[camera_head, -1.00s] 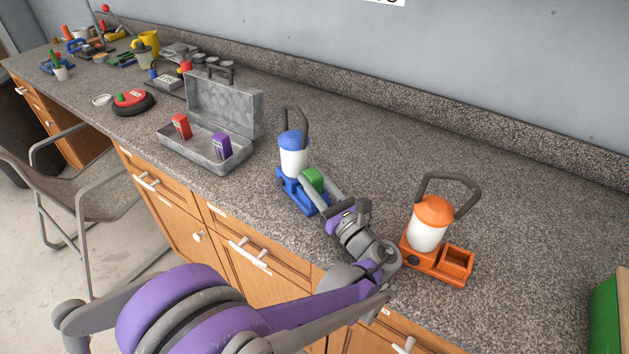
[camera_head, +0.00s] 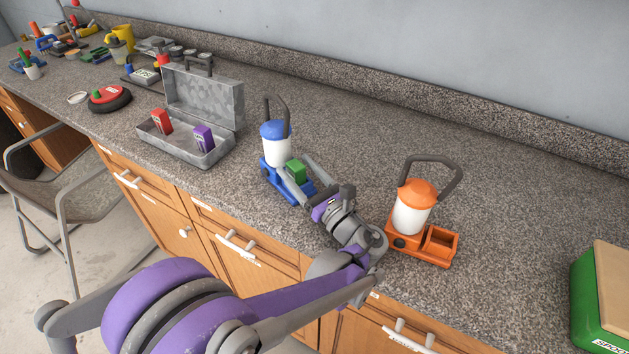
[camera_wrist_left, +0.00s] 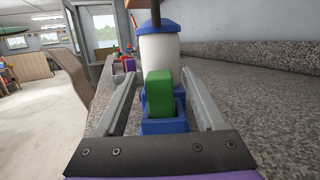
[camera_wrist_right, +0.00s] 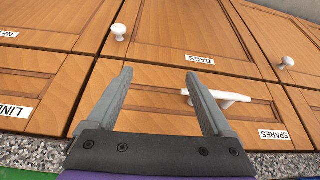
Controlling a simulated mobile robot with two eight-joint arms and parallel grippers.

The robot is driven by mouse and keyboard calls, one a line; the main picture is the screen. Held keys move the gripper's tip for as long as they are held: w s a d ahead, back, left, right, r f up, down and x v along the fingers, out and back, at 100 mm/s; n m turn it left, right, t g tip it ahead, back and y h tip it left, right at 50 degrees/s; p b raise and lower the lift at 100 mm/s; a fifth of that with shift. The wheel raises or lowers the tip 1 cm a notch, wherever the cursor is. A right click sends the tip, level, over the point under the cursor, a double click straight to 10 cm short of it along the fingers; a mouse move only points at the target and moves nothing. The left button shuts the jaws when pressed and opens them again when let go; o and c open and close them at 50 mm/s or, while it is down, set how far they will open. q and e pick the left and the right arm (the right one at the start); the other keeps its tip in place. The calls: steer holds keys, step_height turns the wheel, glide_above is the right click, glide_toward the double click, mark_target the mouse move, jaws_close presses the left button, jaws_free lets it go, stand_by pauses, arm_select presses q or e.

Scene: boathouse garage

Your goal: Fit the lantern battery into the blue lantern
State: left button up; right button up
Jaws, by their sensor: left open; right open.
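The blue lantern (camera_head: 276,150) stands upright on the counter, with a blue cap, white body and dark handle. A green battery (camera_head: 297,171) stands in the blue holder at the lantern's base and sticks up above its rim. In the left wrist view the battery (camera_wrist_left: 159,94) is upright in the blue holder (camera_wrist_left: 165,126). My left gripper (camera_wrist_left: 158,74) is open, its fingers on either side of the battery with gaps to it. My right gripper (camera_wrist_right: 158,73) is open and empty in front of the drawers; the head view does not show it.
An orange lantern (camera_head: 411,215) with an empty holder stands right of my left arm. An open metal box (camera_head: 185,149) holds a red battery (camera_head: 162,121) and a purple battery (camera_head: 203,138). A green box (camera_head: 590,300) is at the far right. The counter behind the lanterns is clear.

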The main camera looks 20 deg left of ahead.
arm_select(q)
steer(key=shift+w+d+r+p, duration=0.1)
steer(key=shift+w+r+p, duration=0.05)
steer(key=shift+r+p, duration=0.85)
step_height(320, 180, down, 4)
steer(key=b, duration=0.2)
steer(key=shift+b, duration=0.4)
steer(key=r+p, duration=0.1)
steer(key=s+r+p, duration=0.1)
steer(key=r, duration=0.1)
steer(key=shift+r, duration=0.2)
steer(key=r+p, duration=0.7)
steer(key=r, duration=0.1)
steer(key=shift+w+r, duration=0.25)
steer(key=shift+w, duration=0.15)
step_height(320, 180, down, 2)
steer(key=d+h, duration=0.1)
steer(key=d, duration=0.2)
steer(key=n+g+h+b, duration=0.3)
steer(key=n+b, duration=0.1)
glide_toward(299, 167)
steer(key=s+d, duration=0.4)
steer(key=d, duration=0.1)
steer(key=shift+s, duration=0.15)
steer(key=shift+a, duration=0.1)
